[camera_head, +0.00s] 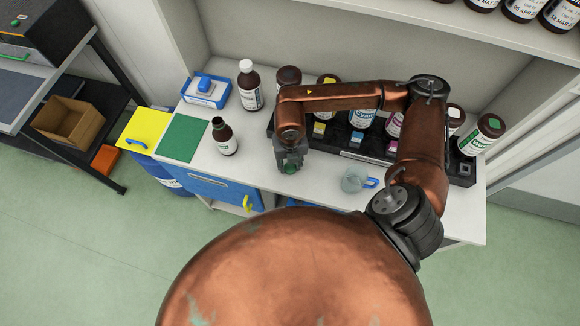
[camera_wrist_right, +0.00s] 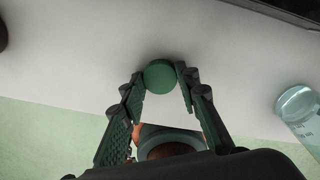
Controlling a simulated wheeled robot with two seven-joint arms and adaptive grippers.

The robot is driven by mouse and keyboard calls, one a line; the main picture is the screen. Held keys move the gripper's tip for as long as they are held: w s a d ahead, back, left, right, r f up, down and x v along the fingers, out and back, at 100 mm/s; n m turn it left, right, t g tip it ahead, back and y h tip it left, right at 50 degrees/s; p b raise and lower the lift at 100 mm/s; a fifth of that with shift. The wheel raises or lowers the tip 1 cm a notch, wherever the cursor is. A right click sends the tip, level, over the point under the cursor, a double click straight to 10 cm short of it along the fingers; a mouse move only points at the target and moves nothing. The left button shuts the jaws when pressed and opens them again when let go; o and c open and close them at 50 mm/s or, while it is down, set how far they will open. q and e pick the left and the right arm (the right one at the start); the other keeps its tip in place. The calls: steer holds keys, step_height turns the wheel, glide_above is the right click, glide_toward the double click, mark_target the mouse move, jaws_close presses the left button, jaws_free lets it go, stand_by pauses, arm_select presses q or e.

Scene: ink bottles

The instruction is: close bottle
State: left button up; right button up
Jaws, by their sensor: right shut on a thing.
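My right gripper (camera_head: 289,158) is shut on a round green cap (camera_head: 290,169), above the front part of the white counter. In the right wrist view, the green cap (camera_wrist_right: 160,76) sits between the two fingertips of the gripper (camera_wrist_right: 161,82). A brown bottle with a white label (camera_head: 225,139) stands upright on the counter, to the left of the gripper and apart from it. Its neck shows dark, with no bright cap on it. My left gripper is not in view.
A green mat (camera_head: 182,138) lies left of the bottle. A white-capped brown bottle (camera_head: 249,87) and a blue-and-white device (camera_head: 206,88) stand behind. A black rack (camera_head: 462,172) with several bottles is at the right.

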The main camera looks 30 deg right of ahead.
mark_target(290, 167)
steer(key=shift+r, duration=0.5)
step_height(290, 167, up, 2)
steer(key=shift+r, duration=0.2)
steer(key=s+a+r+p, duration=0.2)
steer(key=s+a+r, duration=0.6)
steer(key=a, duration=0.3)
steer(key=shift+s+r, duration=0.2)
steer(key=shift+r, duration=0.6)
steer(key=shift+a, duration=0.1)
